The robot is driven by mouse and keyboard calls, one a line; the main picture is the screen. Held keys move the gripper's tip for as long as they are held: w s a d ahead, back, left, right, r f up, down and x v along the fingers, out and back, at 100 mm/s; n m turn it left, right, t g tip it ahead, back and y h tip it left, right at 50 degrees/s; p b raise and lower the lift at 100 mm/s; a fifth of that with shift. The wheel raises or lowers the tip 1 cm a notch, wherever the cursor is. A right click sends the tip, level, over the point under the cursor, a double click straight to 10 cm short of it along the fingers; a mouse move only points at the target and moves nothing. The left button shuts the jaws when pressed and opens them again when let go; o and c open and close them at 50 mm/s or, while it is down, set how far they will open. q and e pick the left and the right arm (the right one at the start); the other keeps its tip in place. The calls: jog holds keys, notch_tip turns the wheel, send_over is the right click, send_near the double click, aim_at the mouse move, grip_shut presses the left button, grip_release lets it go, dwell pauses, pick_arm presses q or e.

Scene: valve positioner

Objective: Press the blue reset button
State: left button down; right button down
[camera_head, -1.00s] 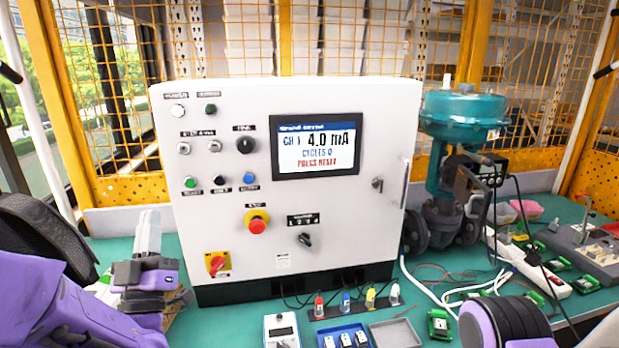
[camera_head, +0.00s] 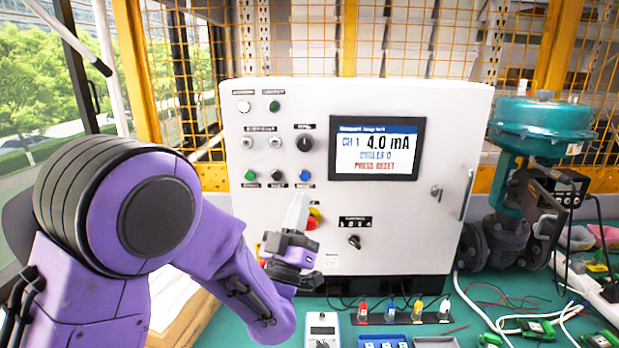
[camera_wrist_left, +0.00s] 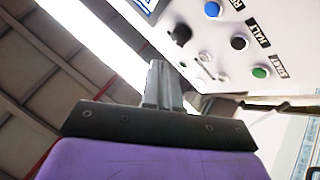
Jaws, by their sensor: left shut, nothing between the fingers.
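The blue reset button (camera_head: 304,176) is on the front of the white control cabinet (camera_head: 400,240), at the right end of a row with a black button (camera_head: 277,175) and a green button (camera_head: 250,175). In the left wrist view the blue button (camera_wrist_left: 212,9) is near the top edge. My left gripper (camera_head: 299,200) is shut and empty, its fingertips just below the blue button in the head view. In the left wrist view the shut fingers (camera_wrist_left: 160,85) point up towards the panel. I cannot tell how far the tips are from the panel. My right gripper is not in view.
A red knob on a yellow plate (camera_head: 314,218) is partly hidden behind my left gripper. The cabinet screen (camera_head: 376,151) reads 4.0 mA and "PRESS RESET". A black selector knob (camera_head: 355,241) is to the right. A teal valve actuator (camera_head: 540,125) stands beside the cabinet.

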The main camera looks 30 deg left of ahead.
aim_at(305, 176)
pick_arm(q)
jog(key=shift+w, duration=0.15)
jog(key=w+a+p, duration=0.3)
jog(key=w, duration=0.4)
jog(key=shift+w+a, duration=0.35)
jog(key=shift+w, duration=0.05)
dwell(1.8)
jog(key=shift+w+a, duration=0.2)
jog(key=shift+w, duration=0.15)
